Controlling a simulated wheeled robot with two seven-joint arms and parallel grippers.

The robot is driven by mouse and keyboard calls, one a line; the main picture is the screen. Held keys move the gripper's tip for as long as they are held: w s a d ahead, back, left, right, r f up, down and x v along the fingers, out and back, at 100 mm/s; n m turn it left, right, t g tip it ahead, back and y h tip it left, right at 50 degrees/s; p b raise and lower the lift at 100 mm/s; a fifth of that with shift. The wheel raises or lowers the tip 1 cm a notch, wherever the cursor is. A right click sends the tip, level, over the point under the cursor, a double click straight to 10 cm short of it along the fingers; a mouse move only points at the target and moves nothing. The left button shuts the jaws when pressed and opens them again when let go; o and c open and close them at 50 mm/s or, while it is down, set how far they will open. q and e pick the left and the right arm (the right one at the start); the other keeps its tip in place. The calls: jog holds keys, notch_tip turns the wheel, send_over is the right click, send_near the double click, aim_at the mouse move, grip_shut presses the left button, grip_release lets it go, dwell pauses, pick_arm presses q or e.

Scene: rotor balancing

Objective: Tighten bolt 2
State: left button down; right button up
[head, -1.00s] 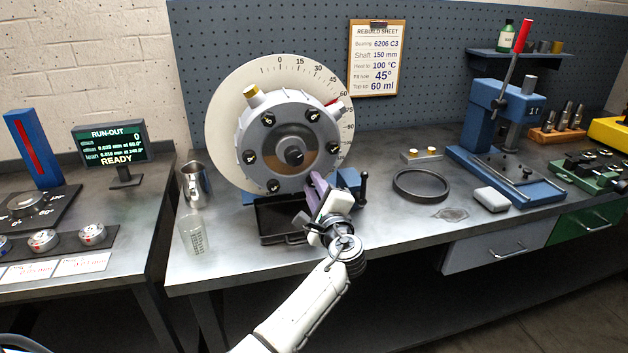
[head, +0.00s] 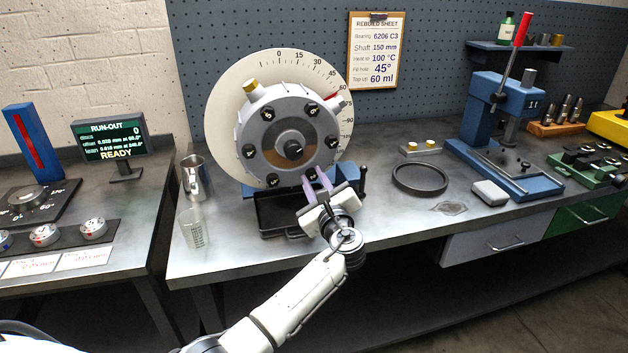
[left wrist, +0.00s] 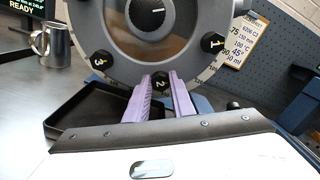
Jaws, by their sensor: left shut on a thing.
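The grey rotor housing (head: 262,140) stands upright in front of a white degree dial, with numbered dark bolts around its face. Bolt 2 (left wrist: 160,80) is at the lower part of the face, between bolt 3 (left wrist: 99,60) and bolt 1 (left wrist: 212,42) in the left wrist view. My left gripper (head: 316,178) reaches up to the rotor's lower right edge. Its two purple fingers (left wrist: 161,78) are closed around the head of bolt 2, one on each side. The fingers hide part of the bolt's sides. My right gripper is not in view.
A black drip tray (head: 272,222) lies under the rotor. A steel jug (head: 195,178) and a clear beaker (head: 193,230) stand left of it. A dark ring (head: 420,178) and a blue press (head: 490,130) are to the right. The run-out screen (head: 110,140) reads READY.

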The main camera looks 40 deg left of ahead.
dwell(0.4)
pick_arm(q)
jog(key=c, duration=1.5)
grip_release()
jog(key=b+v, duration=0.1)
jog(key=v, duration=0.9)
jog(key=shift+s+d, duration=0.1)
jog(key=shift+s, duration=0.1)
